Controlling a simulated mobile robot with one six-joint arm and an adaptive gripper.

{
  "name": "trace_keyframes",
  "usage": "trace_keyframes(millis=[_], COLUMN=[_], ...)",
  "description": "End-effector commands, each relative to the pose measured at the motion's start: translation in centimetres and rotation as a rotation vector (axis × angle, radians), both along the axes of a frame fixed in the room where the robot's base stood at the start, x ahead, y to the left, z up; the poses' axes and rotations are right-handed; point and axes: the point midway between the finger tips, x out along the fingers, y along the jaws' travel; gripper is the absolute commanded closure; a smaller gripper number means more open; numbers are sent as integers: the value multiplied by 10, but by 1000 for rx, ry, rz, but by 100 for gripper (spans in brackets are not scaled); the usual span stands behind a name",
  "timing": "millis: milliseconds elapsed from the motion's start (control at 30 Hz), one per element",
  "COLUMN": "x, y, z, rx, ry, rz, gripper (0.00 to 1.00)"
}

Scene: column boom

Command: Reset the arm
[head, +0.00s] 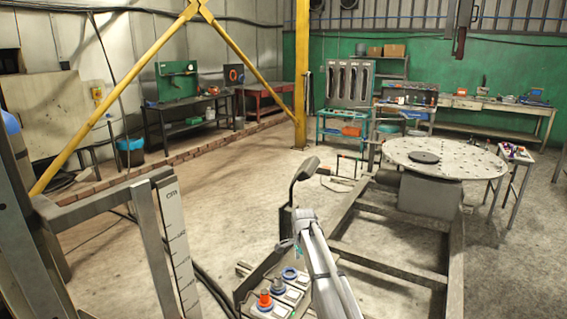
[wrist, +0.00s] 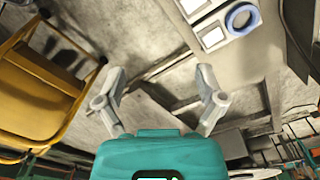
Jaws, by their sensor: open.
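My gripper (wrist: 160,76) shows in the wrist view, with its teal body at the bottom and two pale grey fingers spread wide apart. Nothing is between the fingers; bare concrete floor and dark frame beams show beyond them. In the head view my pale grey arm (head: 328,272) rises from the bottom edge, just right of a control panel; the gripper's fingers cannot be made out there.
The control panel (head: 248,290) carries a red knob (head: 265,298) and a blue ring (head: 290,273); the ring also shows in the wrist view (wrist: 242,18). A round perforated table (head: 455,158) stands at right on a floor frame. A yellow seat-like object (wrist: 35,95) is at left. Open floor (head: 230,190) lies centre-left.

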Motion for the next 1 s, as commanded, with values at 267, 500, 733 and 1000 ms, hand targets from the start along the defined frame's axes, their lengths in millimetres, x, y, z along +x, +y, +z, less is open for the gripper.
trace_keyframes(millis=[267, 500, 733, 1000], x=[-102, -184, -259, -301], y=[-41, -69, -89, -99], z=[7, 13, 17, 20], rx=[0, 0, 0, 1], ry=[0, 0, 0, 0], rz=[337, 648, 932, 1121], gripper=[12, 12, 12, 12])
